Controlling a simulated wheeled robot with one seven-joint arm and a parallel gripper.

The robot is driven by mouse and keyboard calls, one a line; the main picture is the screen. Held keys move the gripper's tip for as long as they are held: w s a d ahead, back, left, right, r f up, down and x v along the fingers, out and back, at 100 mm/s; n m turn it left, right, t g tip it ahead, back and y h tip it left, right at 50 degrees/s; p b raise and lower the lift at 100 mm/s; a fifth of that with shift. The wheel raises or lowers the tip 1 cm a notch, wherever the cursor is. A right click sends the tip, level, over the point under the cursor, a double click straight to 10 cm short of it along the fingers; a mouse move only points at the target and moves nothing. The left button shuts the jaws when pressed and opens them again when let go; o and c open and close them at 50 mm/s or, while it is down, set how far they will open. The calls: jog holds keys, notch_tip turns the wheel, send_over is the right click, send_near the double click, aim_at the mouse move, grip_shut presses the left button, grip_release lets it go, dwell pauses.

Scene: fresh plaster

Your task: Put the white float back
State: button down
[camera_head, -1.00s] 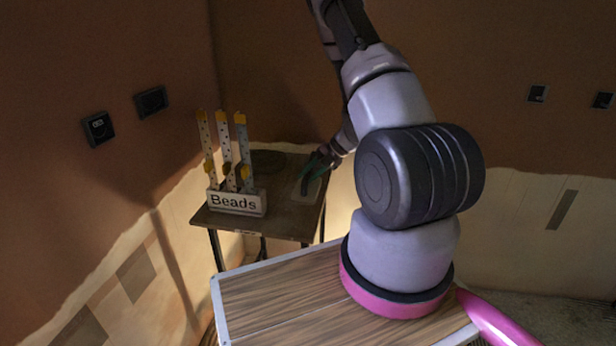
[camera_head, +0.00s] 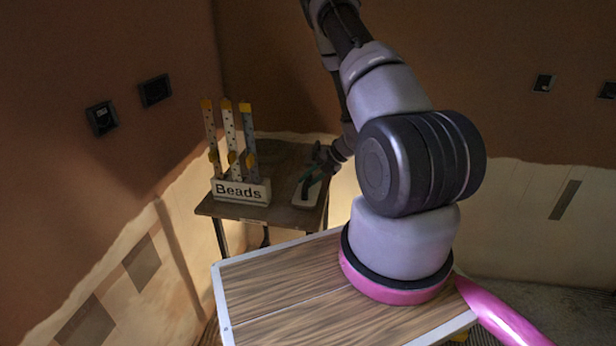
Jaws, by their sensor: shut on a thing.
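The white float (camera_head: 302,201) is a pale flat plate with a dark handle, at the right side of the small dark table (camera_head: 283,217). My gripper (camera_head: 315,175) is small and far off in the head view. It is shut on the float, reaching it from above right. The fingers are dark and partly merge with the handle. I cannot tell whether the plate touches the table top or hangs just above it.
A white box marked "Beads" (camera_head: 241,192) stands on the table's left front, holding upright perforated strips (camera_head: 230,130) with yellow ends. A wood-topped surface (camera_head: 285,285) carries my arm's base in front. Plastered walls close in behind and left.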

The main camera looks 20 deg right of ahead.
jog(key=shift+f, duration=0.3)
dwell(0.5)
jog(key=c, duration=0.6)
grip_release()
jog(key=shift+v, duration=4)
